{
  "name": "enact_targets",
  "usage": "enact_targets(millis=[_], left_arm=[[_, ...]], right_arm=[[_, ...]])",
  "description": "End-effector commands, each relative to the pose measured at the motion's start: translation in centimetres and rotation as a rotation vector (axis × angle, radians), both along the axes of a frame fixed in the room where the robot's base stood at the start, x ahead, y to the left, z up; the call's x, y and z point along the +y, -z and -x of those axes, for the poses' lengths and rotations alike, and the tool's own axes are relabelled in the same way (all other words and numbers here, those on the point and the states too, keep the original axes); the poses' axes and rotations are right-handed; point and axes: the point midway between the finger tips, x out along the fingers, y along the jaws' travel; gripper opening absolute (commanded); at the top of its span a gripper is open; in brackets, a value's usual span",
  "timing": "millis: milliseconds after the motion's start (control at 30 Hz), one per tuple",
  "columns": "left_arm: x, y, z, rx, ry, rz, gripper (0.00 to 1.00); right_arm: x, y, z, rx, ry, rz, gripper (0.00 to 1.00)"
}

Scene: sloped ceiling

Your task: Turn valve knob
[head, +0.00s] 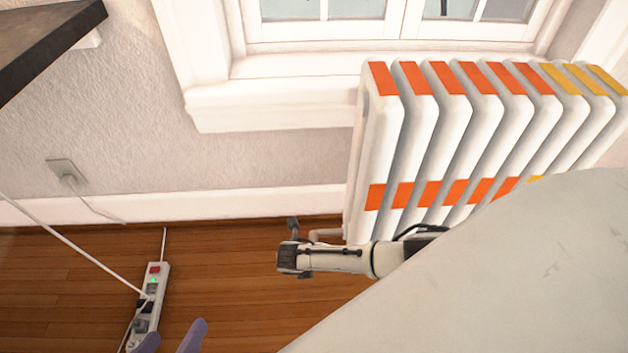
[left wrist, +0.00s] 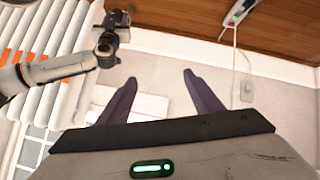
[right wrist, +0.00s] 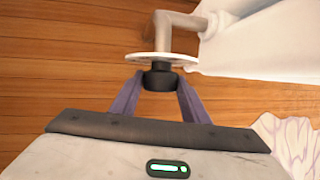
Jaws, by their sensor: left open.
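The valve knob (right wrist: 162,76) is a short black cylinder under a pale round plate (right wrist: 160,57) in the right wrist view. A pipe (right wrist: 178,30) runs from it to the white radiator (right wrist: 260,45). My right gripper (right wrist: 161,78) has its purple fingers against both sides of the knob. The radiator also shows in the head view (head: 385,140), with orange and yellow bands; its lower left corner is beside my right arm (head: 340,259). My left gripper (head: 170,338) is open and empty, low in the head view. It also shows in the left wrist view (left wrist: 158,78), away from the radiator.
A power strip (head: 149,300) with cables lies on the wooden floor (head: 230,290) at lower left. A wall outlet (head: 61,169) and window (head: 385,25) are behind. A dark shelf edge (head: 45,40) juts in at upper left. Floor between strip and radiator is clear.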

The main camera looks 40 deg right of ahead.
Motion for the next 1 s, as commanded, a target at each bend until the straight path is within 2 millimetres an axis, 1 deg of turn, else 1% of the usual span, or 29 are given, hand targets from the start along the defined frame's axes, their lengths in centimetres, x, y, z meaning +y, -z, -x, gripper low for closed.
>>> enact_targets(millis=[33,67,100,267,467,800,1000], left_arm=[[0.0,0.0,0.0,0.000,0.000,0.000,0.60],[0.0,0.0,0.0,0.001,0.000,-0.001,0.60],[0.0,0.0,0.0,0.001,0.000,-0.001,0.60],[0.1,-0.1,0.0,0.000,-0.001,-0.004,0.60],[0.5,-0.2,0.1,0.014,-0.001,-0.032,0.60],[1.7,2.1,0.8,0.083,-0.001,-0.113,0.60],[1.8,2.7,0.7,0.088,-0.001,-0.121,0.60]], right_arm=[[-0.1,0.0,0.1,0.002,0.001,0.001,0.26],[-0.1,0.0,0.1,0.002,0.001,0.001,0.20],[-0.1,0.0,0.1,0.002,0.001,0.002,0.19],[-0.2,0.0,0.2,-0.002,0.002,-0.006,0.19],[-0.4,-0.3,0.3,-0.038,0.003,-0.063,0.19],[-1.0,-0.2,0.6,-0.165,0.004,-0.270,0.19],[-1.2,0.1,0.6,-0.242,0.004,-0.392,0.19]])
